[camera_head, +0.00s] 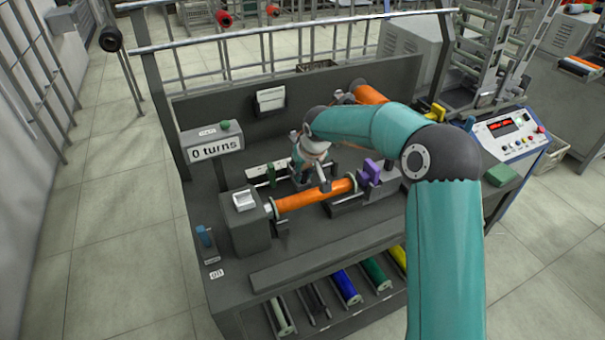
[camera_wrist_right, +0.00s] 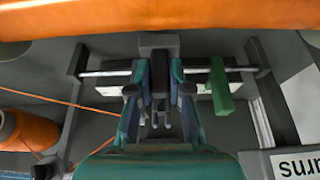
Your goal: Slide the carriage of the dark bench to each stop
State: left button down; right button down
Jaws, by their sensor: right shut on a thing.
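The dark bench (camera_head: 330,240) stands in the middle of the head view. Its rail (camera_wrist_right: 105,73) crosses the right wrist view between two dark end brackets. The carriage (camera_wrist_right: 158,42), a grey block with a dark upright part, sits near the rail's middle. My right gripper (camera_wrist_right: 160,72) is shut on this dark part, with a teal finger on each side. A green block (camera_wrist_right: 220,85) stands on the rail, to the right of the carriage and apart from it. In the head view my right gripper (camera_head: 304,172) is behind the orange bobbin, partly hidden by my arm. My left gripper is not in view.
The orange bobbin (camera_head: 312,195) lies close in front of the rail. A purple part (camera_head: 372,168) stands at its right end. A "0 turns" display (camera_head: 215,149) rises at the left. Coloured bobbins (camera_head: 345,287) lie on the front rack. A control box (camera_head: 510,130) stands at right.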

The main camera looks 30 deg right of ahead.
jog(key=c, duration=1.1)
grip_release()
jog(key=v, duration=1.2)
